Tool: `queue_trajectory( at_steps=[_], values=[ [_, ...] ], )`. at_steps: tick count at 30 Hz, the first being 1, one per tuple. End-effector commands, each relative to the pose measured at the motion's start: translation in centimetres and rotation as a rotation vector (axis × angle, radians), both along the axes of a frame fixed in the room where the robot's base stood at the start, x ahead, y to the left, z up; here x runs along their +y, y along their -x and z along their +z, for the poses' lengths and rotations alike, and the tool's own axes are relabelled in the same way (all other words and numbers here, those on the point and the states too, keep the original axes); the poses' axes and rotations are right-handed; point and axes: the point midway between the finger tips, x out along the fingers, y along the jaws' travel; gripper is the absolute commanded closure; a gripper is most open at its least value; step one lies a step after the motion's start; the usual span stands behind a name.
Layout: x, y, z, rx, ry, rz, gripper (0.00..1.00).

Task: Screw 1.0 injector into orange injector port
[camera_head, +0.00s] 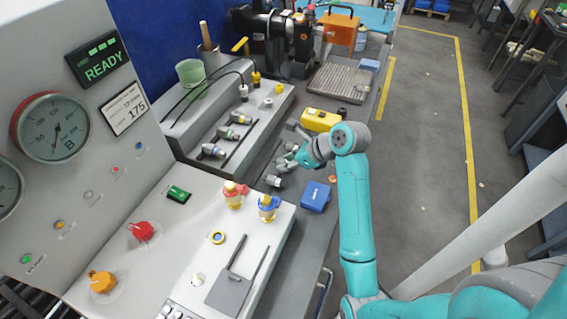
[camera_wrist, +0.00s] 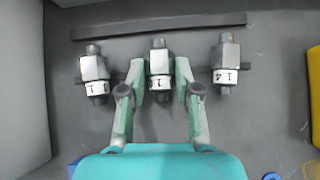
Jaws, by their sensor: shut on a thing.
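Three grey metal injectors with white labels sit in a row on the dark bench in the wrist view: one at left (camera_wrist: 95,73), one in the middle (camera_wrist: 160,60), one at right (camera_wrist: 226,65). The left label shows a 1 and a 0, the right a 1 and a 4; the middle shows a 1, the rest too small to tell. My gripper (camera_wrist: 160,72) is shut on the middle injector, a finger on each side. In the head view my gripper (camera_head: 290,162) is over the bench beside the console. I cannot make out an orange injector port.
A blue box (camera_head: 315,196) and a yellow case (camera_head: 320,120) lie close to my gripper on the bench. Several small injectors (camera_head: 213,150) lie on the grey ledge. Red-topped (camera_head: 235,195) and blue-topped (camera_head: 267,207) fittings stand on the console edge.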

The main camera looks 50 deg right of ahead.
Motion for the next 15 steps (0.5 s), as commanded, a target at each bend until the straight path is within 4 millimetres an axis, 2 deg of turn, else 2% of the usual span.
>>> queue_trajectory(
  at_steps=[5, 15],
  values=[
    [0.0, 0.0, 0.3, 0.0, 0.001, -0.001, 1.0],
    [0.0, 0.0, 2.7, -0.001, 0.001, 0.0, 1.0]
  ],
)
